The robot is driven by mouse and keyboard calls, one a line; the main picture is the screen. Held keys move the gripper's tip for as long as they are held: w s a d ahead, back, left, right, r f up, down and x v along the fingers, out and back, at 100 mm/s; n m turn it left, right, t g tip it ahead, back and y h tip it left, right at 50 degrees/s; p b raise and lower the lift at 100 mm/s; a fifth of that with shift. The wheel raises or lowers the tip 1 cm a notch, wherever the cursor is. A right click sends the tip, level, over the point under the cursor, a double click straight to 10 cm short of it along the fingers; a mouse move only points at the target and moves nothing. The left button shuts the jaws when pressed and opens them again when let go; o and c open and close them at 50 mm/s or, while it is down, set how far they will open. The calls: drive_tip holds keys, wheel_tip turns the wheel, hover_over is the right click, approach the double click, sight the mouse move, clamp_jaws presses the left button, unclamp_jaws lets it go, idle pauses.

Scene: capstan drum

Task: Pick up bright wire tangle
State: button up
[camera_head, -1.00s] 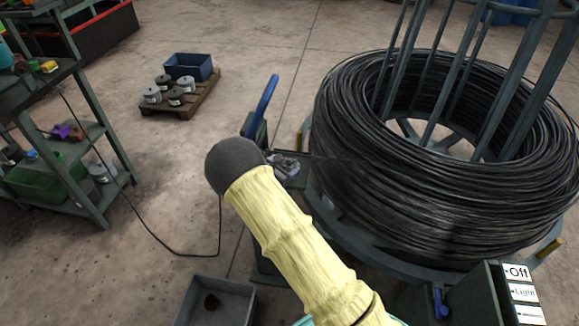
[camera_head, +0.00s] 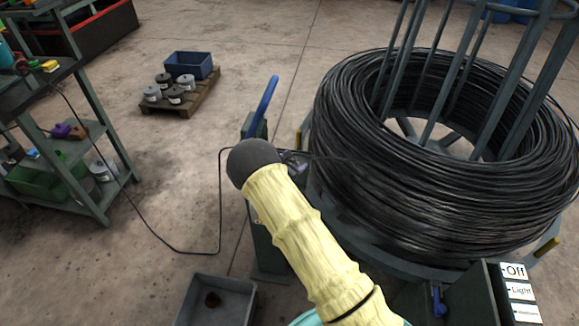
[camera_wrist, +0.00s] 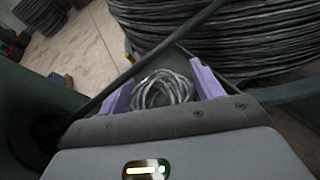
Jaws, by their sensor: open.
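The bright wire tangle (camera_wrist: 163,90) is a small loose coil of silvery wire. In the wrist view it lies between the two purple fingers of my gripper (camera_wrist: 160,88), which are open on either side of it. I cannot tell whether the fingers touch it. In the head view my yellow-sleeved arm hides most of the tangle, and only a bit of my gripper (camera_head: 296,162) shows just past the arm's dark round end. A dark cable or bar crosses the wrist view in front of the tangle.
A large coil of dark wire (camera_head: 440,190) on a caged drum stands close on the right. A blue lever (camera_head: 265,103) rises just beyond my arm. A grey bin (camera_head: 216,302) sits below.

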idle(0.3)
drive_tip(key=c, duration=0.8)
drive_tip(key=shift+r, duration=0.1)
drive_tip(key=shift+d+r+b, duration=0.2)
drive_tip(key=shift+r+b, duration=0.15)
drive_tip(key=shift+b, duration=0.05)
wheel_tip(320, 180, up, 6)
drive_tip(key=shift+f+b, duration=0.1)
drive_tip(key=shift+b, duration=0.25)
drive_tip(key=s+d+b, duration=0.1)
drive_tip(key=d, duration=0.5)
drive_tip(key=s+d+b, duration=0.1)
drive_tip(key=d+b, duration=0.1)
drive_tip(key=d, duration=0.5)
drive_tip(key=s+d+b, duration=0.1)
drive_tip(key=d+b, duration=0.1)
drive_tip(key=d, duration=0.4)
drive_tip(key=shift+s+d+r, duration=0.15)
drive_tip(key=shift+s+r, duration=0.05)
drive_tip(key=shift+s, duration=0.2)
